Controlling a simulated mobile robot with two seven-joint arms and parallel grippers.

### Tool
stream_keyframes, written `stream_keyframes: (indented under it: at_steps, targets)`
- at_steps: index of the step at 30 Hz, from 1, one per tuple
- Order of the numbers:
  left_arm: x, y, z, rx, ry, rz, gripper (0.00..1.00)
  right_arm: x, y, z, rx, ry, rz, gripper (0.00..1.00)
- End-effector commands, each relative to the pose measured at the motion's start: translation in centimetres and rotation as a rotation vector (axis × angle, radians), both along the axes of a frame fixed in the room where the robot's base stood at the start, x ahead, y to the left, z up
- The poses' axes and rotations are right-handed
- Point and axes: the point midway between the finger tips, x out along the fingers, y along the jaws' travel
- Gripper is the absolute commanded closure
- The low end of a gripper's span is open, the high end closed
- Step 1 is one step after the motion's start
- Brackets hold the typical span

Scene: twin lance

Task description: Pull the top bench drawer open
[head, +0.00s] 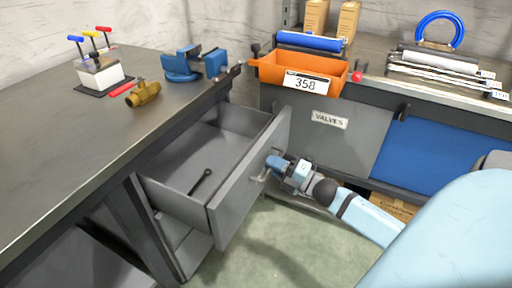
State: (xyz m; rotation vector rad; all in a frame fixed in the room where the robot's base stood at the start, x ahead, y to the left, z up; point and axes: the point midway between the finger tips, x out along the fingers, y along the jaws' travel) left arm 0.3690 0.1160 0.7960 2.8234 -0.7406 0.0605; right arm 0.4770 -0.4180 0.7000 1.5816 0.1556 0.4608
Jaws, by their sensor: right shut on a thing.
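The top bench drawer (190,199) is a grey metal drawer under the dark workbench (60,140), and it stands well out from the bench. A dark wrench (201,181) lies on the drawer's floor. My right gripper (268,168) is at the outer face of the drawer front, shut on the drawer's handle (259,178). Its fingers partly hide the handle. My right arm comes in from the lower right. My left gripper is not in view.
On the bench are a blue vise (182,67), a brass valve (143,93) and a white holder (98,75) with coloured-handled tools. An orange bin (300,72) marked 358 stands at the back counter. Green floor (290,245) is clear before the drawer.

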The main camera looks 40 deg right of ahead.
Motion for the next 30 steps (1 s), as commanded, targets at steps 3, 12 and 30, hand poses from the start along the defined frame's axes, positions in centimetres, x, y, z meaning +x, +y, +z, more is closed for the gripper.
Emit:
stream_keyframes:
  at_steps: [3,12,30]
  targets:
    - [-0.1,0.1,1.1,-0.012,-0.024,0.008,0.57,-2.0,-0.7,0.1,0.002,0.003,0.001,1.00]
    - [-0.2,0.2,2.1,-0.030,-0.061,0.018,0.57,-4.3,-1.7,0.0,0.001,0.000,0.001,1.00]
    - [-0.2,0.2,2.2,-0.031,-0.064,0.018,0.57,-4.5,-1.8,0.0,0.001,0.000,0.002,0.64]
